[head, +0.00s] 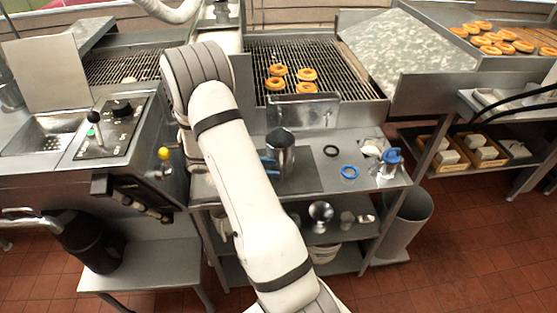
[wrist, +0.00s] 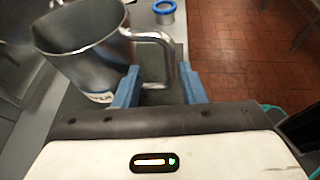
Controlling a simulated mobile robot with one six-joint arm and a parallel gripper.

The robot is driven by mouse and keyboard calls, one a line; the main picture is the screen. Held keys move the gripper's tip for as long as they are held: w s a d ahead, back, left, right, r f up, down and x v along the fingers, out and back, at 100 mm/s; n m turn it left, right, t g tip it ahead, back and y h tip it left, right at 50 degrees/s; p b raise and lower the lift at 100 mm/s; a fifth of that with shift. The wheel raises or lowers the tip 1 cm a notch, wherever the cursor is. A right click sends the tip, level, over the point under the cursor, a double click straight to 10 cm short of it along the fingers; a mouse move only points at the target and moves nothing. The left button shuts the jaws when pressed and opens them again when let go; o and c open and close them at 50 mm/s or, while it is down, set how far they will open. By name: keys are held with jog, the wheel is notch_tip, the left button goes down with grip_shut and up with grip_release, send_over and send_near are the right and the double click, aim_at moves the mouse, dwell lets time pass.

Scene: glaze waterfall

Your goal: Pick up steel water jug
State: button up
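The steel water jug (head: 283,152) stands upright on the steel work table, with its open mouth up. In the wrist view the jug (wrist: 92,62) fills the upper left, and its handle (wrist: 167,66) points toward my gripper. My gripper (wrist: 162,88) has two blue fingers, spread apart on either side of the lower handle. A gap shows between the handle and the left finger; contact with the right finger is unclear. In the head view my gripper (head: 268,163) is just left of the jug and mostly hidden by my arm.
A black ring (head: 331,150), a blue ring (head: 349,172) and a blue-topped item (head: 391,158) lie right of the jug. A steel container (head: 304,110) stands behind it. A conveyor grate (head: 340,75) with doughnuts is farther back.

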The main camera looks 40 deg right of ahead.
jog(key=x, duration=0.2)
jog(key=p+x, duration=0.1)
jog(key=x, duration=0.3)
jog(key=shift+s+a+f, duration=0.25)
jog(key=shift+f, duration=0.05)
jog(key=shift+c, duration=0.5)
grip_shut()
